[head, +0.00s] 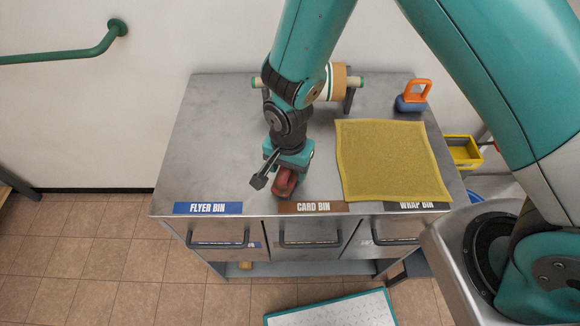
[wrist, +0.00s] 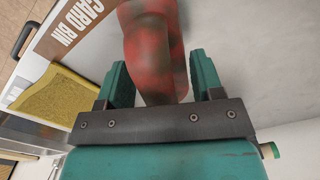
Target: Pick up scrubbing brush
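A worn red-brown object (head: 284,183), which seems to be the scrubbing brush, is near the front of the grey metal counter (head: 215,140), just behind the CARD BIN label. My gripper (head: 288,172) is right above it and partly hides it. In the wrist view, the red object (wrist: 152,45) reaches down between the two green fingers of my gripper (wrist: 160,75). The fingers are spread on either side of it, with a narrow gap at the right finger. I see no bristles, and contact at the left finger is unclear.
A yellow mat (head: 385,160) lies right of my gripper. An orange-handled tool with a blue base (head: 412,97) is at the back right. A tape roll on a stand (head: 340,83) is behind my arm. Drawers (head: 310,235) line the front. The counter's left side is clear.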

